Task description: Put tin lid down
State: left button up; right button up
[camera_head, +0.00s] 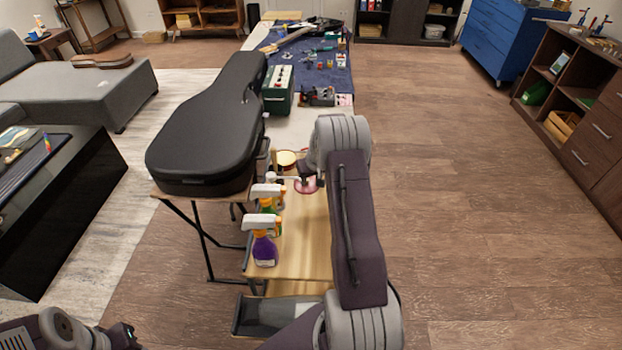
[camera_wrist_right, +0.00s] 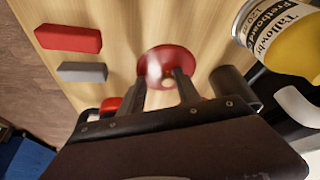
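The round red tin lid (camera_wrist_right: 185,58) lies on the wooden surface in the right wrist view, flat as far as I can tell. In the head view it is a pinkish disc (camera_head: 309,186) partly under my right arm. My right gripper (camera_wrist_right: 161,77) has its two fingers apart over the lid, with part of the lid showing between them. Whether the fingertips touch it is unclear. A labelled tin with yellow contents (camera_wrist_right: 292,42) stands to the right in the wrist view. My left gripper (camera_head: 126,338) is at the lower left of the head view, partly cut off.
A red block (camera_wrist_right: 68,38) and a grey block (camera_wrist_right: 82,72) lie left of the lid. A dark cylinder (camera_wrist_right: 232,88) is close on the right. Spray bottles (camera_head: 264,248) stand along the bench's left edge. A guitar case (camera_head: 215,125) is beside the bench (camera_head: 305,240).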

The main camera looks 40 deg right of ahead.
jog(key=shift+r, duration=0.35)
jog(key=p+v, duration=0.1)
jog(key=v, duration=1)
jog(key=shift+s+r, duration=0.2)
jog(key=shift+r, duration=0.05)
